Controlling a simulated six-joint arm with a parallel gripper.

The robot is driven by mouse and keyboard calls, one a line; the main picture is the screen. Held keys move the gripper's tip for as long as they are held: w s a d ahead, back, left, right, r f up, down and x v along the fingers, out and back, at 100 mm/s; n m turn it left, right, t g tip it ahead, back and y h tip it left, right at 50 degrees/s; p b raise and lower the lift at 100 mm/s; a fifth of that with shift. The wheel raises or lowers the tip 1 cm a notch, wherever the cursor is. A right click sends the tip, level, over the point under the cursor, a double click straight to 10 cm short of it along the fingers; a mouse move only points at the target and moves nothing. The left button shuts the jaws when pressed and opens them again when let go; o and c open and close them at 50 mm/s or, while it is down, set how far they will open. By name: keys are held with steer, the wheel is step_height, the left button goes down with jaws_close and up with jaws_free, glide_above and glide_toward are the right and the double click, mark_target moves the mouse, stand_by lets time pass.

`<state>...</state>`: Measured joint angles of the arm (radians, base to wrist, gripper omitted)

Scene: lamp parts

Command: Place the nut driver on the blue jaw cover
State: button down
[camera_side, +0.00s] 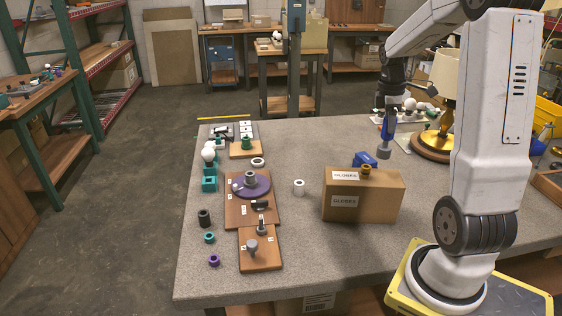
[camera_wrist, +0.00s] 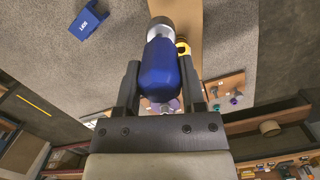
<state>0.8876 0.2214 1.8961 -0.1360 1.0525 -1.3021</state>
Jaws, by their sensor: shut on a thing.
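The nut driver has a blue handle and a grey lower end. In the side view the nut driver (camera_side: 388,128) hangs from my gripper (camera_side: 391,112), grey end down, above the far right part of the table. In the wrist view the nut driver (camera_wrist: 162,75) sits between the two dark fingers of my gripper (camera_wrist: 160,68), which is shut on it. The blue jaw cover (camera_side: 365,159) lies on the table behind the cardboard box, partly hidden by it. It also shows as a blue block (camera_wrist: 88,20) with white lettering at the wrist view's upper left, apart from the driver.
Wooden boards with parts (camera_side: 262,215) lie further left. A lamp (camera_side: 444,80) stands right of my gripper.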

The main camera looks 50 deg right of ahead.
steer(key=d+n+t, duration=0.1)
steer(key=d+n, duration=0.5)
steer(key=n, duration=0.4)
steer(key=shift+w+r+h, duration=0.2)
steer(key=shift+r+h, duration=0.15)
steer(key=shift+h, duration=0.05)
steer(key=shift+d, duration=0.1)
steer(key=w+d+f, duration=0.9)
steer(key=shift+d+f, duration=0.15)
steer(key=shift+d, duration=0.25)
steer(key=shift+w, duration=0.1)
